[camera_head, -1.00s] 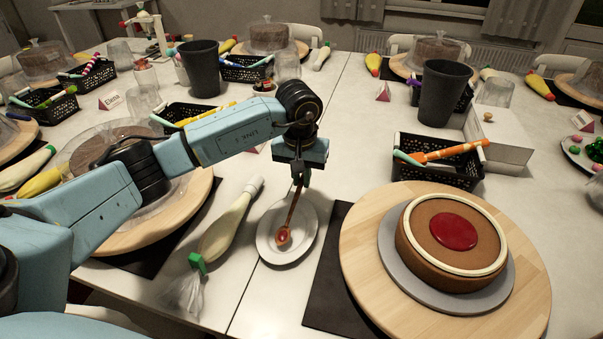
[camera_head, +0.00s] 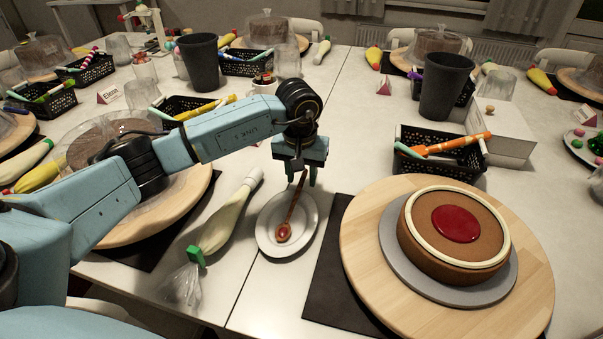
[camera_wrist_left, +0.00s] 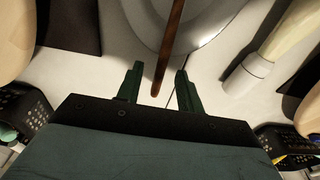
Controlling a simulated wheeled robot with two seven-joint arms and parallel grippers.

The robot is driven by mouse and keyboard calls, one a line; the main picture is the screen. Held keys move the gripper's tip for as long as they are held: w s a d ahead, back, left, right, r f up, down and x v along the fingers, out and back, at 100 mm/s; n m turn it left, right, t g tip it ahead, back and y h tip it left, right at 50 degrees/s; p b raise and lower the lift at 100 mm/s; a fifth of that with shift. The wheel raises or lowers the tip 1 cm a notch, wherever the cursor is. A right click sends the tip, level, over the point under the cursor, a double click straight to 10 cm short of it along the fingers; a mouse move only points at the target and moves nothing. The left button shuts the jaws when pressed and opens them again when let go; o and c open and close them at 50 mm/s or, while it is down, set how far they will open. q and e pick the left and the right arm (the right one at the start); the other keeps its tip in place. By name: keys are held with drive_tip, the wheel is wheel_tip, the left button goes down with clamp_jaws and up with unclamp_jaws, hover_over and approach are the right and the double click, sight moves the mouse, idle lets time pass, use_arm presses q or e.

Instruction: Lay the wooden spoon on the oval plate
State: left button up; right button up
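The wooden spoon (camera_head: 291,214) lies on the white oval plate (camera_head: 265,244), its red-stained bowl inside the plate and its handle reaching over the far rim. My left gripper (camera_head: 300,179) is above the handle end at the far side of the plate. In the left wrist view its two green fingers (camera_wrist_left: 160,88) are spread apart, with the spoon handle (camera_wrist_left: 169,50) between them and a gap on each side. The plate (camera_wrist_left: 212,28) shows at the top of that view, and the spoon's bowl is out of it. My right gripper is in neither view.
A cake with a red centre (camera_head: 454,238) stands on a wooden turntable (camera_head: 370,255) to the right of the plate. A piping bag (camera_head: 229,217) lies close on the left. A black basket (camera_head: 440,172) stands beyond the turntable.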

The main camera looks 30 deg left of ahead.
use_arm(q)
drive_tip(key=shift+r, duration=0.25)
wheel_tip(320, 180, up, 13)
drive_tip(key=s+p, duration=0.1)
drive_tip(key=p, duration=0.2)
drive_tip(key=shift+s, duration=0.15)
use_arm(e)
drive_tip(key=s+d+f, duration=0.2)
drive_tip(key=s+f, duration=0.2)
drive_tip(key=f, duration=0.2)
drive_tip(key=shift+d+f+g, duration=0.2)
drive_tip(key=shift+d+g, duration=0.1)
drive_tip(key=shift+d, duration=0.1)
use_arm(q)
drive_tip(key=shift+d, duration=0.15)
